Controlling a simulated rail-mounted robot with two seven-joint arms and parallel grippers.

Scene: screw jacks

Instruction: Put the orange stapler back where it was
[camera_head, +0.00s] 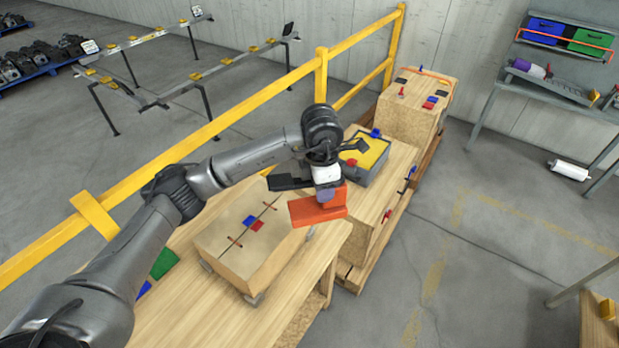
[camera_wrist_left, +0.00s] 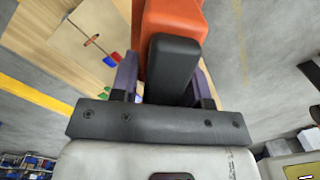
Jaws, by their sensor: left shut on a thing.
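The orange stapler (camera_head: 318,208) is held in my left gripper (camera_head: 325,194), above the right edge of a wooden box on the workbench. In the left wrist view the stapler (camera_wrist_left: 172,25) sits between the fingers of my left gripper (camera_wrist_left: 165,85), with a black part of it toward the palm. The gripper is shut on it. The stapler looks raised clear of the surfaces below. My right gripper is in neither view.
A wooden box (camera_head: 237,262) with red and blue pieces lies on the workbench (camera_head: 190,300). A grey case with a yellow top (camera_head: 365,153) lies beyond it. A taller wooden crate (camera_head: 408,115) stands behind. A yellow railing (camera_head: 230,120) runs along the left. Open floor lies right.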

